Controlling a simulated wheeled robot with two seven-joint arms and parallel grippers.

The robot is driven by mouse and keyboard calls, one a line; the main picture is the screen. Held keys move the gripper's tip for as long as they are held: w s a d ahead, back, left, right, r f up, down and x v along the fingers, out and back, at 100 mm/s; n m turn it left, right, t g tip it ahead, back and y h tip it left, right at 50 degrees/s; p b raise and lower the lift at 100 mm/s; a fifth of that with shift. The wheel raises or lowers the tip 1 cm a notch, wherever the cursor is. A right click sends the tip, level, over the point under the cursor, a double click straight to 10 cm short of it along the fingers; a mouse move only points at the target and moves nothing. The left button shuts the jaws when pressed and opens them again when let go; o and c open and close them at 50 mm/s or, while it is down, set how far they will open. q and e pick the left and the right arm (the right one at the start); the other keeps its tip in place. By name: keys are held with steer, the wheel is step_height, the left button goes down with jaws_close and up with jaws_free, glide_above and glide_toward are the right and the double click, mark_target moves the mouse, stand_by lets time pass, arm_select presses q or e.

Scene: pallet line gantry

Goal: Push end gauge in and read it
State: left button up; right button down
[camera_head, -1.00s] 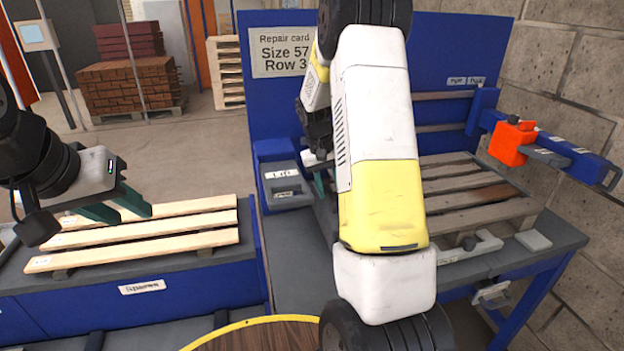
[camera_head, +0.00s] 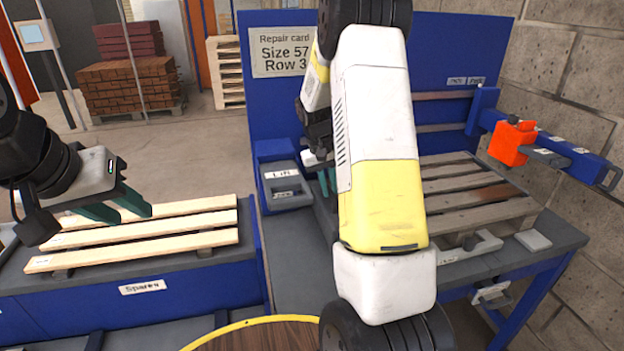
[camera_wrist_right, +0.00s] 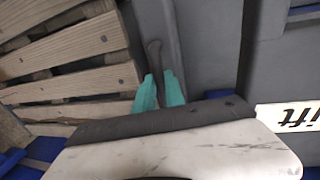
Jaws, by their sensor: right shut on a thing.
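In the right wrist view, my right gripper (camera_wrist_right: 160,88) has its teal fingers closed on a dark upright handle (camera_wrist_right: 155,58) beside a grey strip, next to the slatted pallet (camera_wrist_right: 65,55). I cannot tell for sure that this handle is the end gauge, and no reading shows. In the head view the right gripper (camera_head: 328,181) is mostly hidden behind my white and yellow arm, at the left end of the worn pallet (camera_head: 480,200). My left gripper (camera_head: 124,207) is open and empty above the pale spare boards (camera_head: 150,235).
A grey box (camera_head: 285,190) with a label stands left of the pallet. A blue arm (camera_head: 570,158) with an orange block (camera_head: 511,145) reaches over the bench's right side. The repair card (camera_head: 284,51) reads "Size 57 Row 3". Bare bench shows at front left.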

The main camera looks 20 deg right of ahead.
mark_target(321, 204)
stand_by(0.8)
steer(key=shift+a, duration=0.35)
steer(key=c, duration=1.4)
jaws_free()
steer(key=shift+r, duration=0.1)
step_height(321, 204, up, 8)
steer(key=a, duration=0.1)
steer(key=shift+a+f, duration=0.25)
